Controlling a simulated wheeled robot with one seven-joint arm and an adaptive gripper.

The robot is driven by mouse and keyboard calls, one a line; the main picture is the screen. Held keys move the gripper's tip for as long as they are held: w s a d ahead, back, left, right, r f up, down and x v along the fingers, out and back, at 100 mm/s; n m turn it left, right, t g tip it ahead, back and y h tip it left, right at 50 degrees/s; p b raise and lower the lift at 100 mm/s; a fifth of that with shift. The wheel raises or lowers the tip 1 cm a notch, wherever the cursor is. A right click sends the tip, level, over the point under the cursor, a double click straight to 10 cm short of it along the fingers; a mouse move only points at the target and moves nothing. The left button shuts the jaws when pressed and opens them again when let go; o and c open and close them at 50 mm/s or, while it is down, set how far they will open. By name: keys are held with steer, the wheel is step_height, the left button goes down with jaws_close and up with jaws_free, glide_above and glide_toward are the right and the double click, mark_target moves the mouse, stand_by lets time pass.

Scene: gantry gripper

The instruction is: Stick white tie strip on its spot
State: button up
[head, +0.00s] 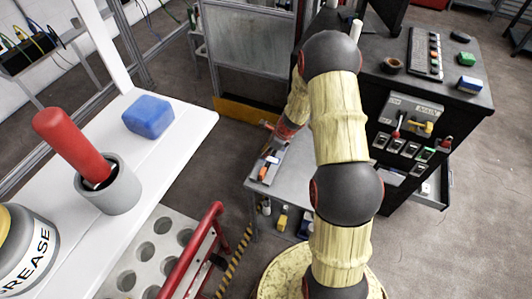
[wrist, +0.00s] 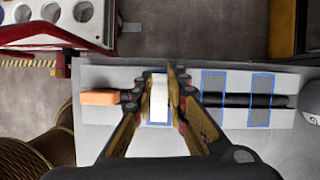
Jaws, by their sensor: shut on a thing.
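In the wrist view my gripper (wrist: 158,84) points down over a pale grey board (wrist: 100,145), with its fingers on either side of the white tie strip (wrist: 159,101). It is shut on the strip, which lies across the line of a dark bar with an orange end (wrist: 98,98). A blue outline shows at the strip's top and bottom ends; whether the strip touches the board there cannot be told. Two grey, blue-outlined spots lie to the right, a near one (wrist: 213,84) and a farther one (wrist: 261,85). In the head view my gripper (head: 283,131) is small and far off.
A red-framed rack with round holes (wrist: 50,12) stands beyond the board at upper left. A black console with switches (head: 455,95) stands right of my arm in the head view. A white table (head: 165,165) with a blue block (head: 148,117) is at left.

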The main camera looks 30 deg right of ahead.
steer(key=o, duration=0.7)
steer(key=o, duration=0.4)
steer(key=shift+o, duration=0.9)
step_height(320, 180, up, 7)
steer(key=p, duration=0.6)
steer(key=shift+c, duration=0.2)
